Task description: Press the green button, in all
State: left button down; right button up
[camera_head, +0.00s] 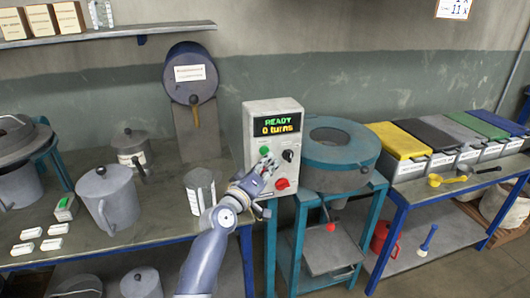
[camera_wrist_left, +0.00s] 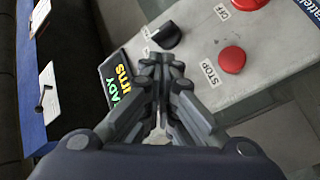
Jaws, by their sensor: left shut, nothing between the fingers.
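In the left wrist view the shut fingertips (camera_wrist_left: 162,62) point at the panel, beside the black knob (camera_wrist_left: 167,36), and the green button is hidden behind the fingers. My right gripper is not in view.
A round teal machine (camera_head: 340,150) stands close on the right. A grey can (camera_head: 200,192) and a lidded jug (camera_head: 108,200) stand left.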

pick_arm(q)
jog(key=shift+w, duration=0.15)
jog(key=shift+w+a+b, duration=0.1)
jog(key=shift+w+b, duration=0.2)
jog(key=shift+b, duration=0.05)
